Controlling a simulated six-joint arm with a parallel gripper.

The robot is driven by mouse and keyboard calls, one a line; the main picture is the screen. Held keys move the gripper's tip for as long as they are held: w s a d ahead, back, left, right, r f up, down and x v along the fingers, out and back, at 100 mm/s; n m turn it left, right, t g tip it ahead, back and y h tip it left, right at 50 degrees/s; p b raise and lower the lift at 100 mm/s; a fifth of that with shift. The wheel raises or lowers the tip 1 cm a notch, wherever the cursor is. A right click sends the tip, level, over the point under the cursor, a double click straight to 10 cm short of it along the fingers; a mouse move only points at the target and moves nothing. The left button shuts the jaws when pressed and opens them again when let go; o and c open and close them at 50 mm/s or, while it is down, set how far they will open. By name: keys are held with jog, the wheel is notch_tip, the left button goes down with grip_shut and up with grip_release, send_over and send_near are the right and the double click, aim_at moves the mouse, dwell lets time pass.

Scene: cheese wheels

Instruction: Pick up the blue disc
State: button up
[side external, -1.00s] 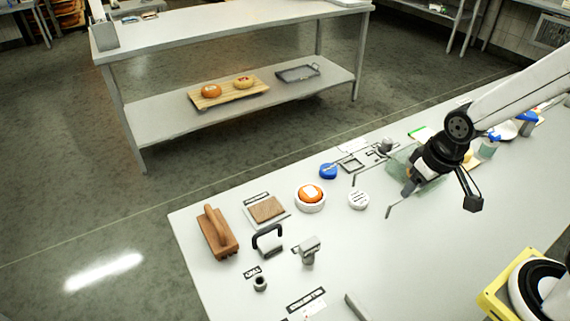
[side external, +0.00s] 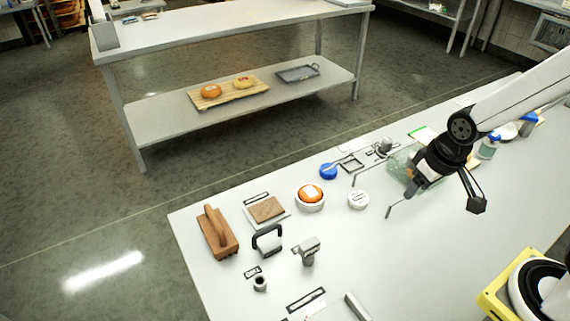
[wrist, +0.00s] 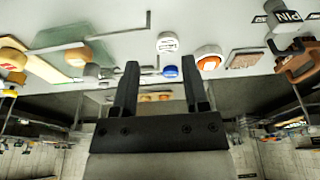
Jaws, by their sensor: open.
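The blue disc (side external: 328,171) lies on the white table near its far edge, left of a small square metal frame. It also shows in the wrist view (wrist: 171,71), between the two fingers in the picture but beyond them. My gripper (wrist: 158,75) is open and empty, its two fingers spread apart. In the side view my gripper (side external: 433,205) hangs above the table to the right of the blue disc, well apart from it.
An orange cheese in a white dish (side external: 310,204) and a white round disc (side external: 358,199) stand near the blue disc. A metal frame (side external: 350,164) lies to its right. A wooden press (side external: 218,236) and a black-handled tool (side external: 268,243) stand at left. The front middle of the table is fairly clear.

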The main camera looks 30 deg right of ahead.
aim_at(328, 171)
jog(key=o, duration=0.5)
jog(key=shift+o, duration=0.2)
jog(key=w+a+f+m+g+y, duration=0.2)
jog(key=a+f+m+y, duration=0.35)
jog(key=m, duration=0.55)
jog(key=w+f+m+t+y, duration=0.1)
jog(key=w+m+t, duration=0.1)
jog(key=w+m, duration=0.2)
jog(key=w+d+f+m+t+y, duration=0.1)
jog(key=w+m+t, duration=0.1)
jog(key=w+m, duration=0.2)
jog(key=w+f+m+t+y, duration=0.1)
jog(key=w+m+t, duration=0.2)
jog(key=w+m, duration=0.1)
jog(key=shift+w+d+f+m+y, duration=0.2)
jog(key=shift+w+f+m+y, duration=0.15)
jog(key=shift+m, duration=0.45)
jog(key=w+d+f+m+t+h, duration=0.1)
jog(key=d+m, duration=0.1)
jog(key=w+d+f+m+t+h, duration=0.1)
jog(key=w+d+m+t, duration=0.1)
jog(key=w+d+f+m+t+h, duration=0.1)
jog(key=d+m, duration=0.1)
jog(key=shift+w+f, duration=0.1)
jog(key=shift+w, duration=0.1)
jog(key=shift+w+d+f+m+t+h, duration=0.15)
jog(key=shift+w+d+m+t+h, duration=0.05)
jog(key=shift+d+m+t+h, duration=0.35)
jog(key=shift+x, duration=1.35)
